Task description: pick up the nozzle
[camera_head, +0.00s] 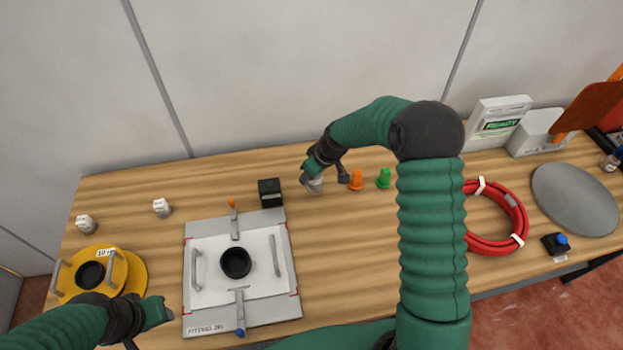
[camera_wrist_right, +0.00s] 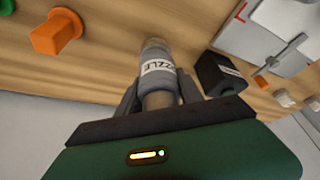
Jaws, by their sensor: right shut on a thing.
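The nozzle (camera_wrist_right: 157,69) is a grey cylinder with a white label reading "ZZLE". In the right wrist view it stands between the fingers of my right gripper (camera_wrist_right: 160,100), which is shut on it. In the head view the nozzle (camera_head: 315,185) shows just below my right gripper (camera_head: 312,174), at the back middle of the table. I cannot tell whether its base touches the wood. My left gripper (camera_head: 150,325) is over the table's front left, near the yellow fixture, with nothing seen in it; its fingers are not clear enough to judge.
A black block (camera_head: 270,193) stands just left of the nozzle. Orange (camera_head: 356,180) and green (camera_head: 383,178) pieces stand to its right. The fittings jig (camera_head: 210,318) lies front left of it, the yellow fixture (camera_head: 130,270) far left. A red hose coil (camera_head: 478,243) lies right.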

